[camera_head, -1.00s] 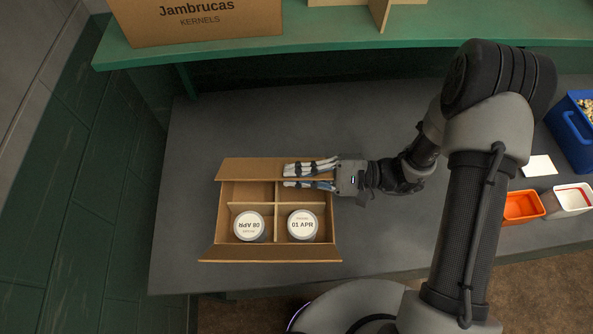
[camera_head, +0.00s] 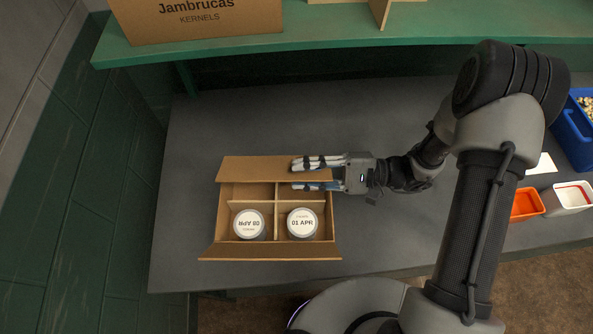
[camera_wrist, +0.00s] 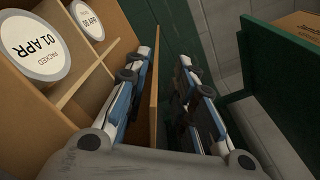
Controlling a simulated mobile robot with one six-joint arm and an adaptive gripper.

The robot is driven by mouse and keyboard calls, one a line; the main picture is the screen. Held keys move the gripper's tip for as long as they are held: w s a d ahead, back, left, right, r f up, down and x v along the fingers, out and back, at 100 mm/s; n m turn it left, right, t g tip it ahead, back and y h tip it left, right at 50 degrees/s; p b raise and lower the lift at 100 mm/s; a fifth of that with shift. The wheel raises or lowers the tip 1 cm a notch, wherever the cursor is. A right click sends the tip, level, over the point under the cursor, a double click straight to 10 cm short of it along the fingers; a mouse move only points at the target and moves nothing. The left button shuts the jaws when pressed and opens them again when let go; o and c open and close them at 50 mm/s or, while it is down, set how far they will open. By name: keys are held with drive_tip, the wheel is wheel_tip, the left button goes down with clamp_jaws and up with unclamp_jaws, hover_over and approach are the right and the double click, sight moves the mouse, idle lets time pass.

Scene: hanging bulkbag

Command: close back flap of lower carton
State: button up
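The lower carton (camera_head: 212,213) sits open on the grey table, with a divider (camera_head: 275,210) inside. Its back flap (camera_head: 255,169) stands at the carton's far edge, leaning outward. My gripper (camera_head: 312,175) is at the right end of the back flap, fingers apart. In the wrist view the back flap (camera_wrist: 154,100) passes between the fingers (camera_wrist: 165,95), closer to the left finger; contact is unclear.
The front flap (camera_head: 270,253) is folded outward. A green shelf (camera_head: 330,35) with a Jambrucas carton (camera_head: 195,20) overhangs behind. An orange bin (camera_head: 527,204), a white bin (camera_head: 571,196) and a blue bin (camera_head: 573,133) stand to the right. The table left of the carton is clear.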

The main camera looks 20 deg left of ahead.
drive_tip(key=v, duration=1)
drive_tip(key=shift+s, duration=0.1)
drive_tip(key=shift+c, duration=0.5)
